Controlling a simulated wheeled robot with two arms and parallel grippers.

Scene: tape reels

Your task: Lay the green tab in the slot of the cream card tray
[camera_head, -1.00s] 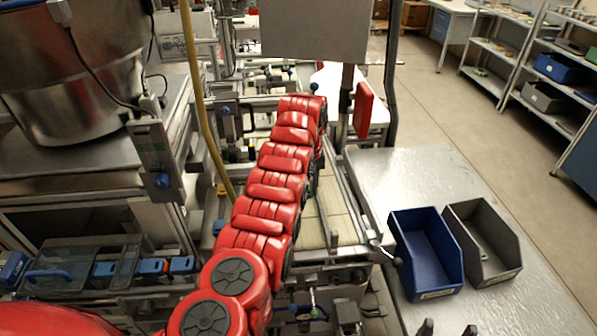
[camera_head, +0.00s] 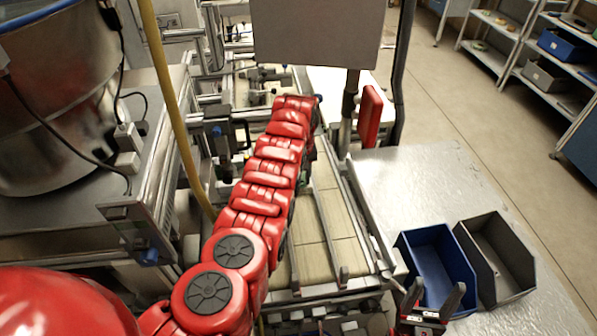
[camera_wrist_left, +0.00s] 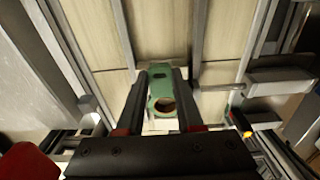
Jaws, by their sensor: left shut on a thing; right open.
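In the left wrist view my left gripper (camera_wrist_left: 161,74) is shut on the green tab (camera_wrist_left: 160,84), a flat piece with a round hole near its lower end. The tab is between the two dark fingers, above a cream slatted surface. In the head view my red left arm reaches forward over the conveyor and the left gripper is hidden. My right gripper (camera_head: 432,296) is open and empty at the lower edge, in front of the blue bin. I cannot make out the cream card tray for certain in either view.
A cream conveyor (camera_head: 337,222) with metal rails lies right of my left arm. A blue bin (camera_head: 431,262) and a grey bin (camera_head: 497,257) stand on the metal table (camera_head: 405,180). A yellow hose (camera_head: 170,105) and a steel bowl (camera_head: 60,110) are at left.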

